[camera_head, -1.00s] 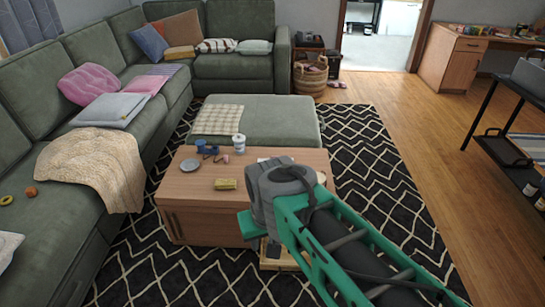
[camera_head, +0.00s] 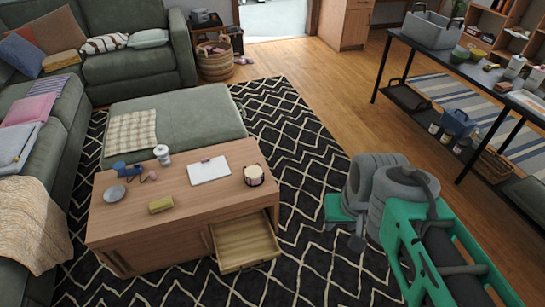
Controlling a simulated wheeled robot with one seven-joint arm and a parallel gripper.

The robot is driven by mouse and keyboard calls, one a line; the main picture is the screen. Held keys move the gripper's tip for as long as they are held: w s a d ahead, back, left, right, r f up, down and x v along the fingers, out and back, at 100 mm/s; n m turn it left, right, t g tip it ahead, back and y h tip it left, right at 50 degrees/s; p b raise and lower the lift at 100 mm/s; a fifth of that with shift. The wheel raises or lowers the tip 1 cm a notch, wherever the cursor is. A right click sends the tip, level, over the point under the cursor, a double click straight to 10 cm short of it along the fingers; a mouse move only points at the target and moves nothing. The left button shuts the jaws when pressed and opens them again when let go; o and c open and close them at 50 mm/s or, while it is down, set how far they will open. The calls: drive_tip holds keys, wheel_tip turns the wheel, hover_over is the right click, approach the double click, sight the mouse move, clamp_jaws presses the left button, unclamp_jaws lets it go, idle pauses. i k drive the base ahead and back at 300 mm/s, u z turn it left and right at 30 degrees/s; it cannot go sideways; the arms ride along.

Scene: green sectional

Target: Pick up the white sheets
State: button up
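The white sheets (camera_head: 209,170) lie flat on top of the wooden coffee table (camera_head: 120,223), right of its middle, with a small dark pinkish mark at their upper edge. Nothing covers them. My arm, with grey joints and a green frame, shows at the lower right, over the rug and to the right of the table, apart from the sheets. The fingers of my gripper do not show.
A candle jar (camera_head: 253,175), a white canister (camera_head: 162,155), a yellow block (camera_head: 161,204) and a grey dish (camera_head: 114,193) share the tabletop. An open drawer (camera_head: 246,246) juts from the table's front. A black shelf table (camera_head: 388,63) stands right. Patterned rug lies between.

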sight(209, 169)
drive_tip(key=z, duration=0.5)
drive_tip(key=i, duration=4.55)
drive_tip(key=u, duration=4.65)
drive_tip(key=i, duration=1)
